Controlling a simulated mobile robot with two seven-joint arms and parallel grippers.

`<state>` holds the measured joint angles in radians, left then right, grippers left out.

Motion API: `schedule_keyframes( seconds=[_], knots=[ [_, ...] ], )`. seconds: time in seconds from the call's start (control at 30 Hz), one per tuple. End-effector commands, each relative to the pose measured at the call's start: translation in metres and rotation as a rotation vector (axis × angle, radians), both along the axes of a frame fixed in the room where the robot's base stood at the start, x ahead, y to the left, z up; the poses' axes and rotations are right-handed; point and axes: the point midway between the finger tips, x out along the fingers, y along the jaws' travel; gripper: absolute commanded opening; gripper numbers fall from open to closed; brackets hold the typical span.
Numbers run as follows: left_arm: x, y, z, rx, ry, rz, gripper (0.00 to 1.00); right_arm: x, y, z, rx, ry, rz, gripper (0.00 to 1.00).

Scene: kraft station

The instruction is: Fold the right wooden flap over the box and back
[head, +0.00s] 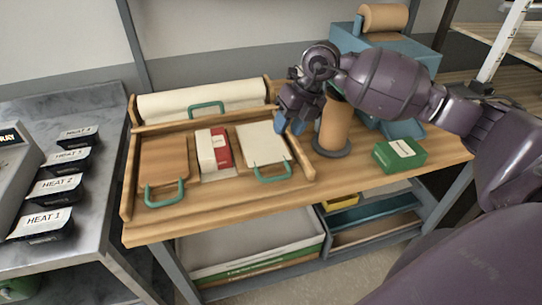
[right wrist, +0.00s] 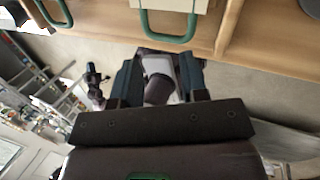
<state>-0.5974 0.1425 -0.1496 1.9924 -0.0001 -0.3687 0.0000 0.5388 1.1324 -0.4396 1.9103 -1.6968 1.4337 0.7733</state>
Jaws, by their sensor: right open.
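The right flap (head: 262,143) is a pale panel with a green handle (head: 270,171) at its front edge. It lies to the right of the red and white box (head: 214,150), not over it. A brown left flap (head: 165,162) with a green handle lies on the box's other side. My right gripper (head: 290,124) is open and empty, above the right flap's back right corner. In the right wrist view its two fingers (right wrist: 160,80) are apart, with a green handle (right wrist: 168,38) beyond them. My left gripper is not in view.
A wooden frame (head: 128,185) surrounds the flaps, with a white roll (head: 200,100) behind. A brown cylinder (head: 334,125) stands close to the right gripper. A green box (head: 399,155) sits to the right. The front bench strip (head: 230,209) is clear. Black trays stand on the left table.

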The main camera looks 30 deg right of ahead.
Motion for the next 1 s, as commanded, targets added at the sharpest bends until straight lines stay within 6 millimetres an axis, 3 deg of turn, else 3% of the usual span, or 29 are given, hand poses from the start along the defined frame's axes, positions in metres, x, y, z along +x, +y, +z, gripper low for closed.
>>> schedule_keyframes(
  seconds=[0.13,0.37,1.0],
  knots=[
    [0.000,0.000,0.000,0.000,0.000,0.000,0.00,-0.010,-0.021,-0.007,-0.126,0.085,-0.074,0.40],
    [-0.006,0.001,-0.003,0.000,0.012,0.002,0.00,-0.015,-0.023,-0.014,-0.142,0.132,-0.123,0.40],
    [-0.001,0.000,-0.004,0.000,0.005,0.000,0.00,-0.011,-0.005,-0.105,-0.138,0.132,-0.120,0.40]
  ],
)
